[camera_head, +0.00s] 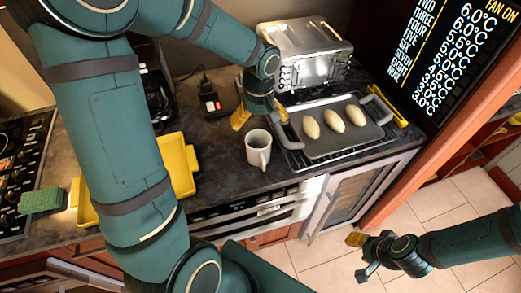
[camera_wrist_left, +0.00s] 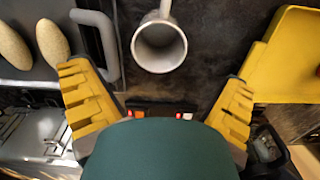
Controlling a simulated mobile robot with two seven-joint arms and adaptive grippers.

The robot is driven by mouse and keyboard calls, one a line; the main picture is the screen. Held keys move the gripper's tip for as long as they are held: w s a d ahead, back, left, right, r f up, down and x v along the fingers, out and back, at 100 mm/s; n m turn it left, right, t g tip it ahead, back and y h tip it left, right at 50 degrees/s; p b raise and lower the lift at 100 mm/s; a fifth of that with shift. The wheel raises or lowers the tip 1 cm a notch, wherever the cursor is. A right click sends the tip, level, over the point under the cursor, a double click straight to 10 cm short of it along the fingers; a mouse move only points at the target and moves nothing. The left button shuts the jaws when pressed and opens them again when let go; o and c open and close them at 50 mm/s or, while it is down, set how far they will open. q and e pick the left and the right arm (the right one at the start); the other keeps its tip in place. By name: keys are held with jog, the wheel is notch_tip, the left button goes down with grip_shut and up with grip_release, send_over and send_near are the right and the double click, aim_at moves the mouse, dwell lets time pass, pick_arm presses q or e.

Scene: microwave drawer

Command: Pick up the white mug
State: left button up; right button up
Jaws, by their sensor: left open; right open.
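The white mug (camera_head: 258,148) stands upright on the dark counter, left of a grey tray, with its handle toward the front. In the left wrist view the mug (camera_wrist_left: 159,45) is seen from above and looks empty. My left gripper (camera_head: 261,115) is open just behind the mug, pointing down. In the left wrist view its two yellow fingers (camera_wrist_left: 160,110) are wide apart and the mug lies beyond their tips, touching neither. My right gripper (camera_head: 362,255) is at the lower right, over the floor, far from the mug and with nothing seen in it.
A grey tray (camera_head: 371,134) with three oval loaves lies right of the mug on a rack. A yellow tray (camera_head: 181,165) is at the left, also seen in the left wrist view (camera_wrist_left: 285,75). A green sponge (camera_head: 41,201) is further left.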

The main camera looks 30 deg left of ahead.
aim_at(259, 142)
pick_arm(q)
notch_tip(259, 142, down, 9)
jog(key=shift+w+a+r, duration=0.1)
dwell(0.4)
jog(key=c, duration=1.3)
